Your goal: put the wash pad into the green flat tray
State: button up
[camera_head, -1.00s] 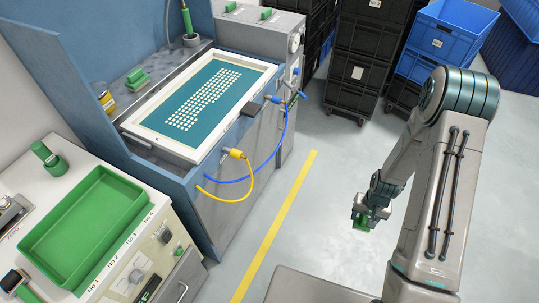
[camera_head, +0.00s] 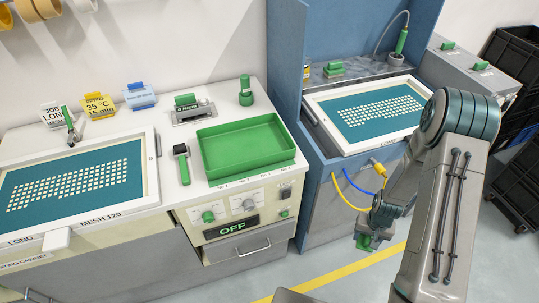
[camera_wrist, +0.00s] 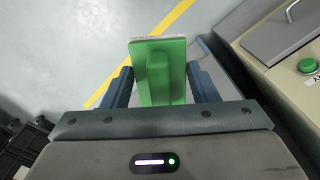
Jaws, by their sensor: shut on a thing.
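The green flat tray (camera_head: 246,147) sits on the white cabinet top in the head view; it looks empty. My gripper (camera_head: 370,240) hangs over the floor, to the right of the tray and lower, in front of the blue wash station. In the wrist view my gripper (camera_wrist: 158,85) is shut on the wash pad (camera_wrist: 160,60), a green block with a ridge-like handle and a thin pale layer along its far edge. Only a small green part of the pad shows in the head view, below the gripper.
Yellow and blue hoses (camera_head: 345,190) hang near my arm. Open floor lies below.

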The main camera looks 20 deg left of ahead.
aim_at(245, 147)
jog(key=u, duration=1.3)
